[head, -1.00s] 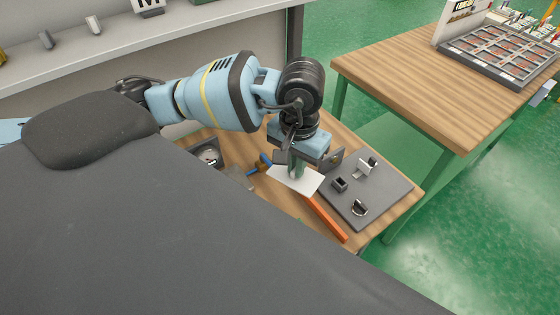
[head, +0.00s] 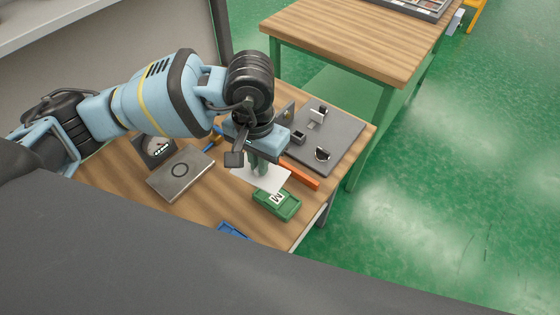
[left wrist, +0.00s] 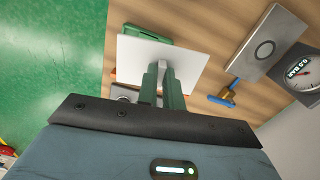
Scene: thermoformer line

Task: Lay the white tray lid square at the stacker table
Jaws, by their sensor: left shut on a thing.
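The white tray lid (head: 273,182) is a thin flat sheet under my left gripper (head: 258,164), above the wooden table (head: 215,210). In the left wrist view the lid (left wrist: 193,58) sits across the green fingers of my left gripper (left wrist: 164,85), which are shut on it near its middle. Whether the lid touches anything below is hard to tell. It overlaps a green box with an M label (head: 277,203) in the head view, and partly covers that box (left wrist: 150,34) in the left wrist view. My right gripper is out of view.
An orange bar (head: 302,176) lies beside a dark grey plate (head: 345,136) with small fixtures. Another wooden table (head: 350,45) stands behind, across a gap.

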